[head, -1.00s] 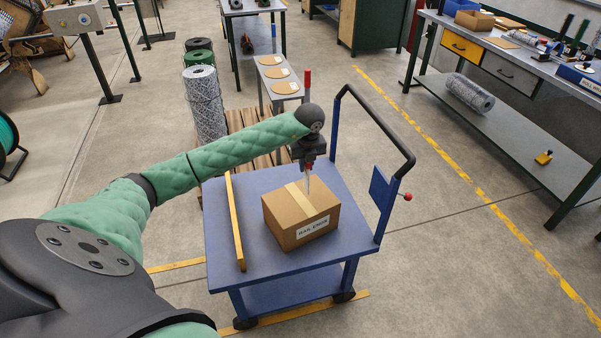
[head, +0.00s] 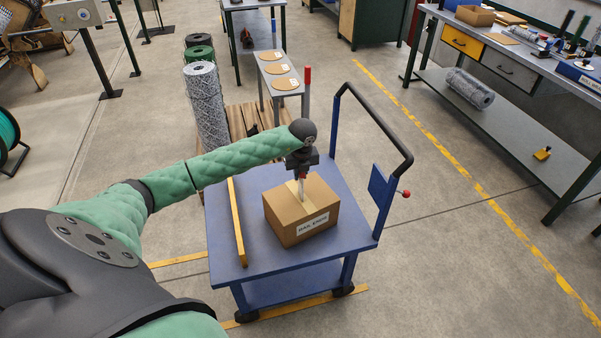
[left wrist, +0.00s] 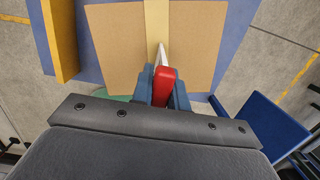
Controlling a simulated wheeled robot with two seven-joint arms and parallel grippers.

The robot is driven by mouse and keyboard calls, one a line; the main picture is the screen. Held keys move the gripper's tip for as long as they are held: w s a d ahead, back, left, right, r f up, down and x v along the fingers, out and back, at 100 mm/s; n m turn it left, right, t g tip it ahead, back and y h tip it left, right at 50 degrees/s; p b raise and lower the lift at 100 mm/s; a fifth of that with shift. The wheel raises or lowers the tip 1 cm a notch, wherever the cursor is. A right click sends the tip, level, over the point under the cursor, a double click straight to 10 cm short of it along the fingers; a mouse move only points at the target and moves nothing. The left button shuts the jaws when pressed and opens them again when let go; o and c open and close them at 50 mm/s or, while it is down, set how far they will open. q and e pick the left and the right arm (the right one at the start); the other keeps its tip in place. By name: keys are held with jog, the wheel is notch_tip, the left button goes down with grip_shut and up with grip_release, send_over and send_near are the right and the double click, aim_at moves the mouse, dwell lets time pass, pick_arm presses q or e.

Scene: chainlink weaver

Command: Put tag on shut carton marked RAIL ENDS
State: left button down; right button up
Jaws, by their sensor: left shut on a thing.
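The shut carton marked RAIL ENDS (head: 290,219) is brown with a pale tape strip along its top. It sits on the blue cart, label facing front. I cannot tell whether the white tip touches the carton. My right gripper is not in view.
The blue cart (head: 220,235) has a yellow bar (head: 237,222) left of the carton and an upright black-topped handle (head: 386,125) on the right. A pallet with rolls of mesh (head: 205,105) stands behind. A workbench (head: 525,70) is at the right.

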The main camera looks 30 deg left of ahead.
pick_arm(q)
jog(key=shift+f, duration=0.15)
jog(key=c, duration=1.4)
grip_release()
jog(key=shift+o, duration=0.2)
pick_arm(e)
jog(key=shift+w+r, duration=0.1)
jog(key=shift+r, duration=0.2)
